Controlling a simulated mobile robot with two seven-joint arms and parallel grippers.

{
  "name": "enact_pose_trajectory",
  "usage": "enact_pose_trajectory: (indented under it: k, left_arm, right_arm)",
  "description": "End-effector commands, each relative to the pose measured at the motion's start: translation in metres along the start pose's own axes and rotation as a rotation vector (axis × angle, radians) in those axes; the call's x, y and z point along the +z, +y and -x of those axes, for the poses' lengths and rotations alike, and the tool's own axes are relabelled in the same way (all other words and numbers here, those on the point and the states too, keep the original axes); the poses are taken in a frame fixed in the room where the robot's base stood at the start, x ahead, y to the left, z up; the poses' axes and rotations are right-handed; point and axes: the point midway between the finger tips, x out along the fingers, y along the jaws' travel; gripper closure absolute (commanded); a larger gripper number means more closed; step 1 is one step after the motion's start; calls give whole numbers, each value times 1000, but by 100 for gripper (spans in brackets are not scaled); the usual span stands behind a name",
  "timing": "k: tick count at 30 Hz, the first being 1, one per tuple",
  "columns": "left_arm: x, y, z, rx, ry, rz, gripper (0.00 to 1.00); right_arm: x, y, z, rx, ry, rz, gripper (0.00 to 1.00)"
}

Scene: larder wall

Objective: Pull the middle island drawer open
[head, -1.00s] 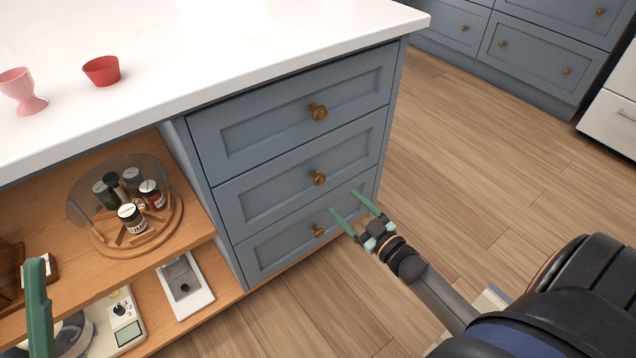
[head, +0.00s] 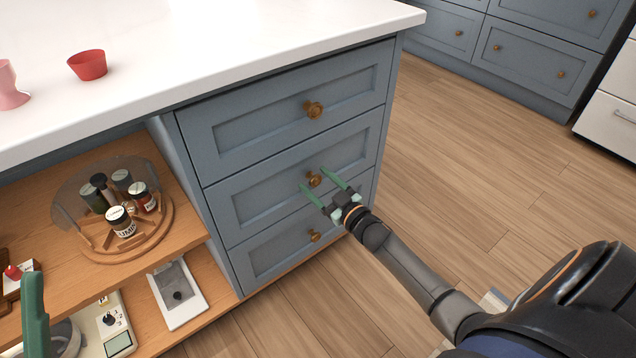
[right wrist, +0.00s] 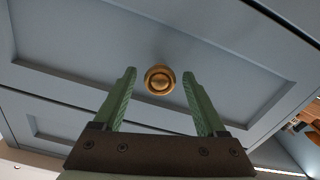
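The island has a stack of three blue-grey drawers with round brass knobs. The middle drawer (head: 250,200) is closed, flush with the others. Its knob (head: 314,179) shows at the gripper's fingertips; in the right wrist view the knob (right wrist: 159,80) lies between and just beyond the two green fingertips. My right gripper (head: 324,179) is open, its fingers pointing at the middle drawer front, one on each side of the knob, not gripping it. My left gripper (head: 34,300) shows only in part at the lower left edge.
Above is the top drawer knob (head: 313,110), below the bottom drawer knob (head: 314,236). The white countertop (head: 220,50) holds a red cup (head: 87,65) and a pink cup. Open shelves at left hold a turntable (head: 150,238) of jars. The floor (head: 480,170) to the right is clear.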

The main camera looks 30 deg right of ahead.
Motion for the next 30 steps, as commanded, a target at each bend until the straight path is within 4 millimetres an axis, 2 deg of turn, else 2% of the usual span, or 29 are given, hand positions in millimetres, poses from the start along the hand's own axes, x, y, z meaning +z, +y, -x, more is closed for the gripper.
enact_pose_trajectory:
  k: [2,19,30]
  left_arm:
    - [0,0,0,2,0,0,50]
    - [0,0,0,4,2,-2,50]
    - [0,0,0,4,2,-3,50]
  right_arm:
    - [0,0,0,0,0,0,36]
    - [0,0,0,0,0,0,100]
    - [0,0,0,0,0,0,100]
